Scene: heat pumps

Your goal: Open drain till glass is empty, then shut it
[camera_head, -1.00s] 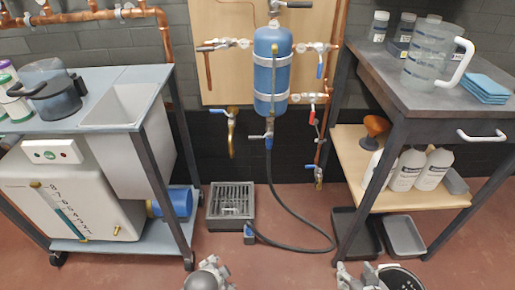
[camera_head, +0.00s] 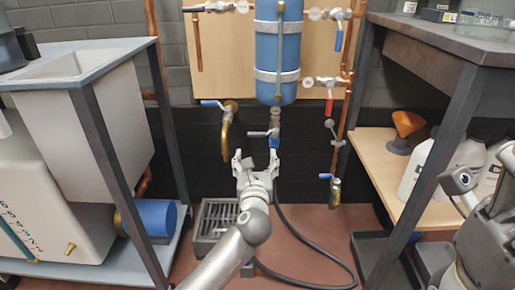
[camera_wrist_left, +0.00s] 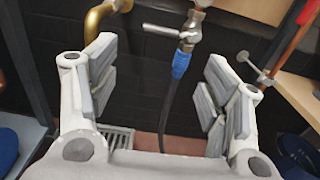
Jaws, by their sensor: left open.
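The blue tank (camera_head: 265,45) hangs on the wooden panel, with a narrow upright sight glass (camera_head: 280,50) on its front. I cannot tell the level in it. Below the tank is the drain valve (camera_head: 274,122), its lever (camera_head: 257,134) pointing left, across the vertical pipe. A blue fitting and black hose hang under it. In the left wrist view the drain lever (camera_wrist_left: 160,30) and blue fitting (camera_wrist_left: 181,62) show ahead, between the fingers. My left gripper (camera_head: 256,157) is open and empty, just below and in front of the lever. My right gripper (camera_head: 459,183) is partly seen at the right; its state is unclear.
A brass tap (camera_head: 226,130) with a blue lever is close left of the drain valve. A red-handled valve (camera_head: 328,90) is at right. The floor drain grate (camera_head: 217,222) and hose (camera_head: 310,245) lie below. A sink bench (camera_head: 75,62) and a shelved table (camera_head: 440,40) flank the space.

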